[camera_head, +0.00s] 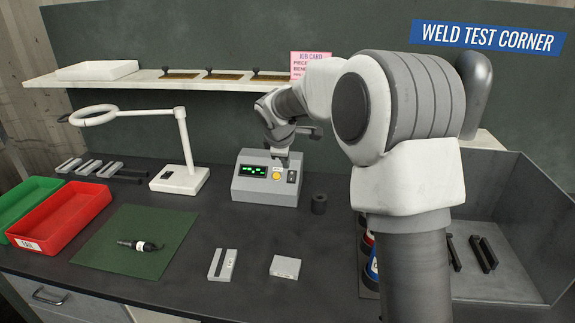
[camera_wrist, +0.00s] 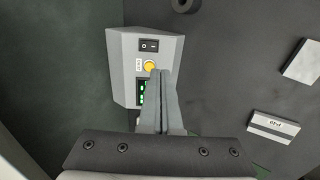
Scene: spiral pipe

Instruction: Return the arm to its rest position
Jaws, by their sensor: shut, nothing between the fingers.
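My arm reaches from the right foreground of the head view toward the back of the bench. My gripper (camera_head: 284,158) is above a grey control box (camera_head: 262,190) with a green display. In the wrist view, my gripper (camera_wrist: 160,74) has its fingers together with nothing between them. The fingertips appear beside a round yellow button (camera_wrist: 149,66) on the box (camera_wrist: 119,60). I cannot tell whether they touch the button. The fingers hide part of the green display.
A lamp (camera_head: 183,178) stands left of the box. A red tray (camera_head: 62,215) and green mat (camera_head: 135,242) are at left. A small black cylinder (camera_head: 319,203) is right of the box. A shelf (camera_head: 150,78) runs behind. A grey bin (camera_head: 515,205) is at right.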

